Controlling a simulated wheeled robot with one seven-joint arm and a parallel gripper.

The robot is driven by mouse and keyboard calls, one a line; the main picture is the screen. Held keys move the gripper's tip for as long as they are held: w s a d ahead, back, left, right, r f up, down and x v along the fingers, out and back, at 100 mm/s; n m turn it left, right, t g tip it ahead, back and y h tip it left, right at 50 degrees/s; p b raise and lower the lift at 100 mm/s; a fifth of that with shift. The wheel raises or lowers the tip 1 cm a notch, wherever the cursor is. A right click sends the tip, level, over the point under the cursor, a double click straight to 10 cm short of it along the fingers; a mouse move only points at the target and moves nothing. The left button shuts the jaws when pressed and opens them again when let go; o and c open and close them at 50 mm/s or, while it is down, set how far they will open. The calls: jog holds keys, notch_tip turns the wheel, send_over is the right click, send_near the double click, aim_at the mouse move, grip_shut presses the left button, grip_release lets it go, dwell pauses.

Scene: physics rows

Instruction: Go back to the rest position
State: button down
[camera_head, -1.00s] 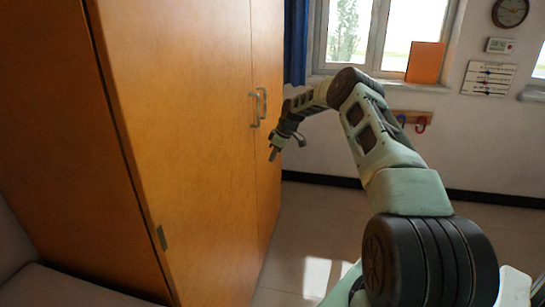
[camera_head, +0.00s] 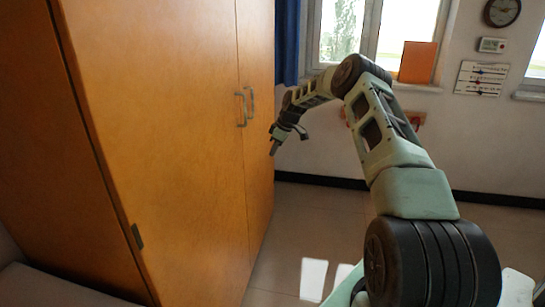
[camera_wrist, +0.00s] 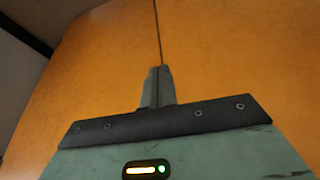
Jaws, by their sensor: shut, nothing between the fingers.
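My gripper (camera_head: 273,150) is at the end of my outstretched arm, beside the right edge of the wooden cabinet's front. It is empty, and its fingers point down and to the left. In the wrist view my gripper (camera_wrist: 157,72) has its fingers together, in front of the orange-brown cabinet doors (camera_wrist: 230,60) and in line with the dark seam between them. I cannot tell the exact gap between the fingertips and the doors.
The tall wooden cabinet (camera_head: 165,130) fills the left side, shut, with two metal handles (camera_head: 241,108). A window (camera_head: 345,35) with an orange panel (camera_head: 418,62) on its sill is behind my arm. Clear floor (camera_head: 330,220) lies between cabinet and wall. A clock (camera_head: 502,11) hangs at the upper right.

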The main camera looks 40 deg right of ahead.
jog(key=v, duration=0.6)
jog(key=shift+d+r+b, duration=0.2)
jog(key=shift+r+b, duration=0.15)
jog(key=shift+b, duration=0.05)
